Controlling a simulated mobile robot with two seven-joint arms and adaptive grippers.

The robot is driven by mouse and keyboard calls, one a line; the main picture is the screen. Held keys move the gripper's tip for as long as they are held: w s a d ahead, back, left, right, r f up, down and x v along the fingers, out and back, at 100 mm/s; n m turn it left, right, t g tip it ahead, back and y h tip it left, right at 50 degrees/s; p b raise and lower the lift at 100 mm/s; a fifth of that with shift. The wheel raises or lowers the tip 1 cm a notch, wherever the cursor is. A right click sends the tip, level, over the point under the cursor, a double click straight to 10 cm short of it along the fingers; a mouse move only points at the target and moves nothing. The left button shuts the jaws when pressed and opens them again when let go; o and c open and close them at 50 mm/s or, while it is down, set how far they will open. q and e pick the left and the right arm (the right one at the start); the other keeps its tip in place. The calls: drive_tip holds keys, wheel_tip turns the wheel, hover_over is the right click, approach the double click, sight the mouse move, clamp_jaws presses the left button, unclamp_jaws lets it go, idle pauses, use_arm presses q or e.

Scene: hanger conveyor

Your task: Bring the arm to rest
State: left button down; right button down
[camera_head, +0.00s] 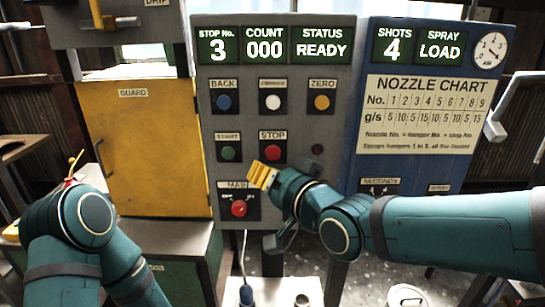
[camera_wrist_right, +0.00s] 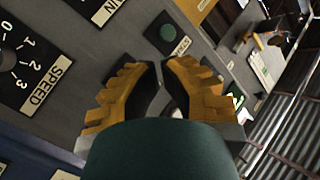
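My right gripper (camera_head: 262,176) is in front of the grey control panel (camera_head: 342,75), just below the red STOP button (camera_head: 272,152) and to the right of the red MAIN switch (camera_head: 239,208). Its yellow ribbed fingers also show in the right wrist view (camera_wrist_right: 160,75), drawn close together with only a narrow gap and nothing between them. I see no contact with the panel. My left arm (camera_head: 75,222) is folded at the lower left; its gripper is not clearly in view.
A yellow GUARD cabinet (camera_head: 145,160) stands left of the panel. A blue spray panel with a nozzle chart (camera_head: 430,115) stands to the right, behind my right forearm. The displays read stop 3, count 000 and READY. A green START button (camera_head: 228,153) is beside STOP.

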drive_tip(key=d+f+m+g+h, duration=0.1)
drive_tip(key=d+f+g+h, duration=0.15)
drive_tip(key=f, duration=1.15)
drive_tip(key=d+f+m+g+h, duration=0.1)
drive_tip(key=d+f+g+h, duration=0.2)
drive_tip(key=f, duration=1.2)
use_arm(q)
drive_tip(key=shift+w, duration=0.35)
use_arm(e)
drive_tip(key=s+d+f+g, duration=0.3)
drive_tip(key=s+f, duration=0.4)
drive_tip(key=f, duration=0.3)
drive_tip(key=s+d+f+g, duration=0.3)
drive_tip(key=s+f, duration=0.4)
drive_tip(key=f, duration=0.3)
drive_tip(key=shift+s+h, duration=0.15)
drive_tip(key=shift+h, duration=0.3)
